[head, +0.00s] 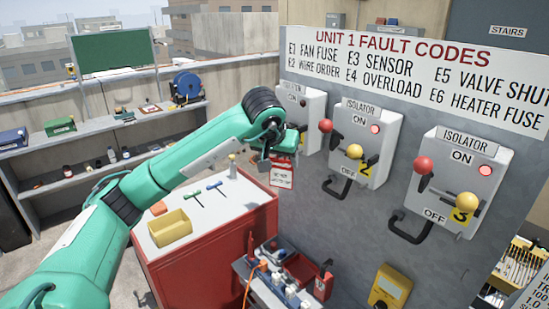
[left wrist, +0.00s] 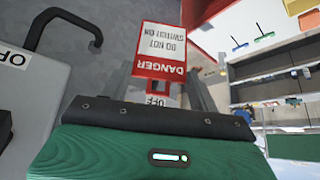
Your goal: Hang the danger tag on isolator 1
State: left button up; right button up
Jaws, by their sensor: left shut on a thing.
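The danger tag (head: 281,174), red and white, hangs below my left gripper (head: 281,155) in the head view. In the left wrist view the tag (left wrist: 160,52) shows upside down beyond the gripper's edge. My left gripper is shut on it; the fingertips are mostly hidden. Isolator 1 (head: 314,110) is a grey box on the panel, the leftmost of three. My arm hides its left part, and the gripper is close to its lower left side. My right gripper is not in view.
Isolator 2 (head: 384,118) and isolator 3 (head: 480,155) stick out to the right, with levers and black handles. A red cabinet (head: 205,280) with a yellow bin (head: 169,228) stands below left.

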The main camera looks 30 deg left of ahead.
pick_arm(q)
jog(key=shift+w+d+f+p, duration=0.15)
jog(key=shift+w+d, duration=0.15)
jog(key=shift+w, duration=0.55)
jog(key=shift+w+d+f+p, duration=0.1)
jog(key=shift+w+d, duration=0.2)
jog(key=shift+w, duration=0.6)
jog(key=shift+w+d+f+p, duration=0.15)
jog(key=shift+w+d, duration=0.15)
jog(key=shift+w, duration=0.55)
jog(key=o, duration=1.3)
